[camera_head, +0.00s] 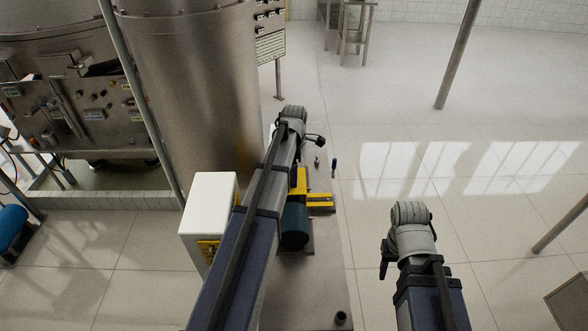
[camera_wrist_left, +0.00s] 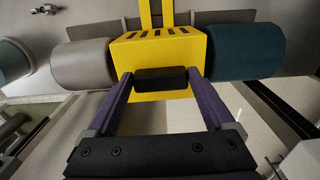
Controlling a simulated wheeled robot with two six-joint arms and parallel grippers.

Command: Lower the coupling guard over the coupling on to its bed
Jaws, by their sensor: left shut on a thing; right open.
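The yellow coupling guard (camera_head: 300,181) is partly hidden by my left arm in the head view. In the left wrist view the slotted guard (camera_wrist_left: 195,55) spans the gap between a grey cylinder (camera_wrist_left: 83,68) and a dark green one (camera_wrist_left: 245,52). My left gripper (camera_wrist_left: 161,88) is shut on the guard's black handle (camera_wrist_left: 160,79), with a purple finger at each end. The coupling is hidden beneath the guard, and I cannot tell whether the guard touches its bed. My right gripper (camera_head: 386,262) is open and empty, off to the right of the bench.
A white box (camera_head: 210,205) stands left of my left arm, near a large steel cylinder (camera_head: 200,90).

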